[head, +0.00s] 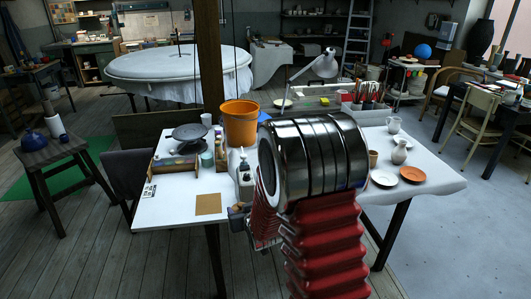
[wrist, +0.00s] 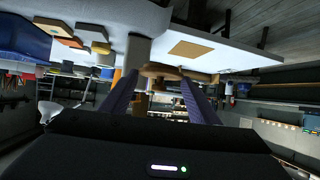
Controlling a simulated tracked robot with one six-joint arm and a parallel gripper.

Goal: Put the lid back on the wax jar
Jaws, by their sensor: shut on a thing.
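In the wrist view, my gripper (wrist: 159,78) is shut on a round, flat tan-brown piece, which looks like the lid (wrist: 160,70). It sits between the two purple fingertips, seen nearly edge-on. In the head view my own arm covers the middle of the table, and the fingers and lid cannot be made out clearly. A small teal pot (head: 207,160) stands on the white table left of my arm. I cannot tell whether it is the wax jar.
The white table (head: 170,212) holds a cork-coloured square (head: 208,204), a dark round wheel (head: 190,132), an orange bucket (head: 240,123) and a wooden rack (head: 173,170). Right of my arm are an orange plate (head: 412,174), a white plate (head: 383,178) and jugs. The table's front left is mostly clear.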

